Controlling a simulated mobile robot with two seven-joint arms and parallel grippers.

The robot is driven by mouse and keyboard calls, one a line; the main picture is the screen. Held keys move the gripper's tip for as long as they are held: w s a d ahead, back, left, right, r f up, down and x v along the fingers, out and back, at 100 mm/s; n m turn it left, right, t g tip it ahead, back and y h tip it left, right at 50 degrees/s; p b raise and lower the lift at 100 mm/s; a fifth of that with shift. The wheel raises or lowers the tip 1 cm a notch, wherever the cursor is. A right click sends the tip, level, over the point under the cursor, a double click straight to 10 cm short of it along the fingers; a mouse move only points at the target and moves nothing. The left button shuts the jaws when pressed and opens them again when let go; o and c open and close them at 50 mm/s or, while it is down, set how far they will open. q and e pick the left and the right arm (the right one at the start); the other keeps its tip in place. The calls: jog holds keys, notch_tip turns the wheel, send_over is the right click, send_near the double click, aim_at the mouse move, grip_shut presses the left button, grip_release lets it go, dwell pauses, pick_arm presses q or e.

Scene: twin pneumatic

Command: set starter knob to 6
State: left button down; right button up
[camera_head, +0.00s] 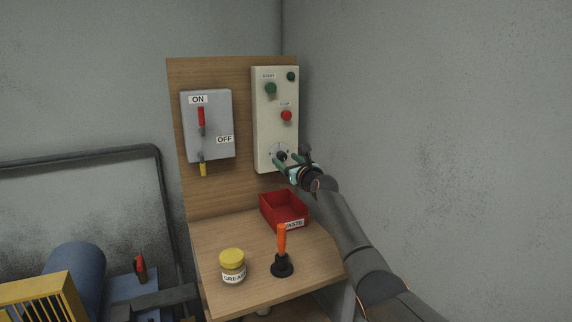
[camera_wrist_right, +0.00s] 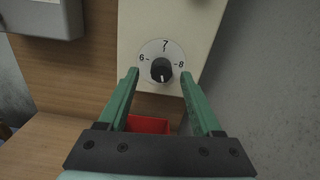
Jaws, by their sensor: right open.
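The starter knob (camera_wrist_right: 161,70) is a black round knob on a white dial (camera_wrist_right: 151,48) marked 6, 7 and 8, low on the cream starter box (camera_head: 262,125). A white line on the knob shows at its lower part in the right wrist view; which number it marks I cannot tell. In the head view the knob (camera_head: 282,156) is partly covered by my right gripper (camera_head: 284,160). In the right wrist view my right gripper (camera_wrist_right: 160,76) is open, its green fingers on either side of the knob, apart from it. My left gripper is not in view.
The box also carries green (camera_head: 270,88) and red (camera_head: 286,115) buttons. A grey switch box (camera_head: 222,125) hangs to its left. Below, a red waste bin (camera_head: 272,213), a grease jar (camera_head: 232,268) and an orange-handled tool (camera_head: 282,240) stand on the wooden bench (camera_head: 215,290). A wall (camera_head: 430,130) is close on the right.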

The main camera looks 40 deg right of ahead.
jog(key=shift+w+d, duration=0.25)
jog(key=shift+w, duration=0.25)
grip_shut()
dwell(0.4)
